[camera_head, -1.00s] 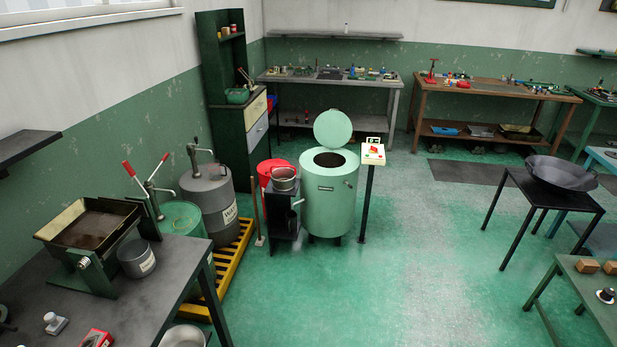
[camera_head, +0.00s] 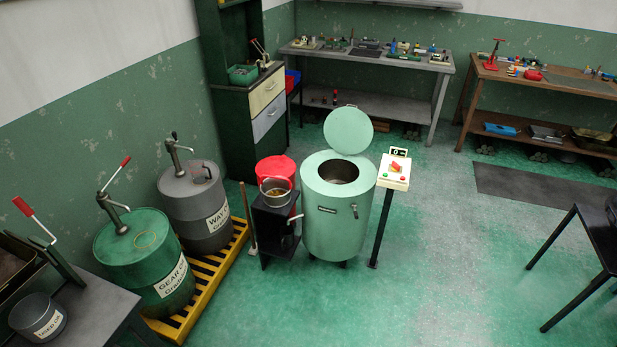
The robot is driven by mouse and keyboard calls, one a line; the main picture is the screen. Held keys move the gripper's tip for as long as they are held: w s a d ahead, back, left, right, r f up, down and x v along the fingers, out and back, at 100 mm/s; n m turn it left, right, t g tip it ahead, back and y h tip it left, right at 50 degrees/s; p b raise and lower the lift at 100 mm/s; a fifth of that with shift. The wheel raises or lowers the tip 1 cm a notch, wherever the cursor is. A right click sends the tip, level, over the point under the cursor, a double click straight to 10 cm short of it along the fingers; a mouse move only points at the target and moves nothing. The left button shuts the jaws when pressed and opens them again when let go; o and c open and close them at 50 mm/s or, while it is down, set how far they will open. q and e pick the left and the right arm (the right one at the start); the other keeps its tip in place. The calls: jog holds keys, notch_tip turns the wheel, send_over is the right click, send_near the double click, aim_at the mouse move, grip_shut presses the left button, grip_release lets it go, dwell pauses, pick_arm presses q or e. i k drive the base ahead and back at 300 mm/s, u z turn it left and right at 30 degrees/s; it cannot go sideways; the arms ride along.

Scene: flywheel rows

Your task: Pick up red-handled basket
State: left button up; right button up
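A small metal basket (camera_head: 276,196) stands on top of a small black stand (camera_head: 276,232), left of the pale green drum machine. A thin red arc shows at its rim, which looks like its handle; a red bucket (camera_head: 283,164) just behind makes the two hard to separate. The basket's inside looks brownish. Neither of my grippers is in view.
The green drum (camera_head: 335,225) has its round lid (camera_head: 348,130) raised. A control post (camera_head: 394,172) stands right of it. Two barrels (camera_head: 145,250) on a yellow pallet (camera_head: 205,295) and a broom flank the left. Floor in front is clear.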

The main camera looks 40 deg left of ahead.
aim_at(276, 191)
jog(key=u, duration=0.35)
jog(key=i, duration=1.25)
jog(key=u, duration=0.7)
